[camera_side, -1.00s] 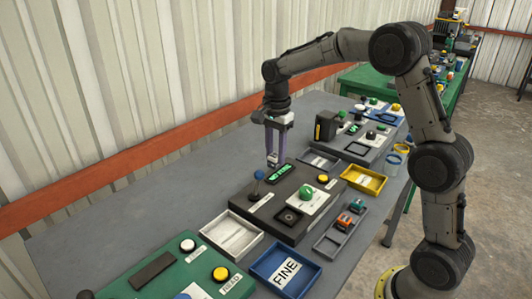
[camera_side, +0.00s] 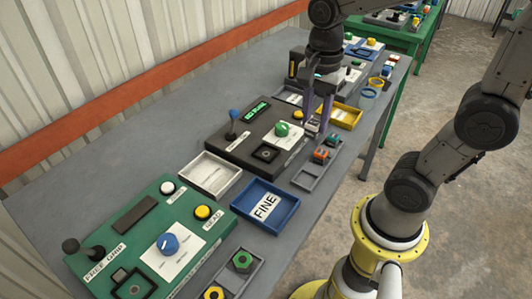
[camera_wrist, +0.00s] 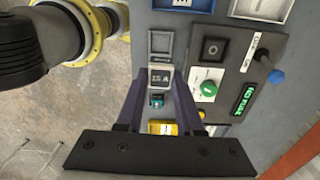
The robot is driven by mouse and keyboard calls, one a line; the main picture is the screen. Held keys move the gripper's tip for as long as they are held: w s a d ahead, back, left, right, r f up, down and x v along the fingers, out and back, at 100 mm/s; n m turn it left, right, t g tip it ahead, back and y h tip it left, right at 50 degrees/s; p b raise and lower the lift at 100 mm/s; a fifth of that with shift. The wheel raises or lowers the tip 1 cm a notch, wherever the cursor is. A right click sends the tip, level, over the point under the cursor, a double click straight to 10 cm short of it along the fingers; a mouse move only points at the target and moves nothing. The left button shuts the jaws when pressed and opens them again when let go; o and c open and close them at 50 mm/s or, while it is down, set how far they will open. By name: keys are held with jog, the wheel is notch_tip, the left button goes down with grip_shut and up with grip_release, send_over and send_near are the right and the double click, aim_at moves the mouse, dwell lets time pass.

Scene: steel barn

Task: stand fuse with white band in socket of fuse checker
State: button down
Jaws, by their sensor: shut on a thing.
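My gripper (camera_side: 314,128) is low beside the fuse rack and shut on a fuse. In the wrist view the held fuse (camera_wrist: 160,78) shows a "15 A" top and a pale edge between the fingertips; its lower end is hidden. The fuse checker (camera_side: 228,148) is a dark box left of the gripper in the side view. Its square socket (camera_side: 265,154) looks empty and also shows in the wrist view (camera_wrist: 212,47). The checker has a green knob (camera_side: 282,129), a blue-tipped lever (camera_side: 233,118) and a lit green display (camera_side: 256,110) that seems to read "NO FUSE".
The grey rack (camera_side: 305,180) holds an orange fuse (camera_side: 321,155) and a teal one (camera_side: 333,141). A blue FINE tray (camera_side: 287,215), a white tray (camera_side: 207,184) and a yellow tray (camera_side: 352,117) surround the checker. A green panel (camera_side: 120,245) stands nearer.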

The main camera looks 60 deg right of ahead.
jog(key=shift+s+a+r, duration=0.35)
jog(key=shift+s+r, duration=0.1)
jog(key=shift+s, duration=0.2)
jog(key=w+f, duration=0.4)
jog(key=w, duration=0.4)
send_near(266, 160)
jog(key=d+f, duration=0.1)
jog(key=w+d+f, duration=0.1)
jog(key=d+f, duration=0.1)
jog(key=shift+w, duration=0.3)
jog(key=shift+w+f, duration=0.1)
jog(key=shift+f, duration=1.55)
jog(key=shift+f, duration=0.15)
jog(key=c, duration=0.5)
grip_release()
jog(key=shift+c, duration=0.2)
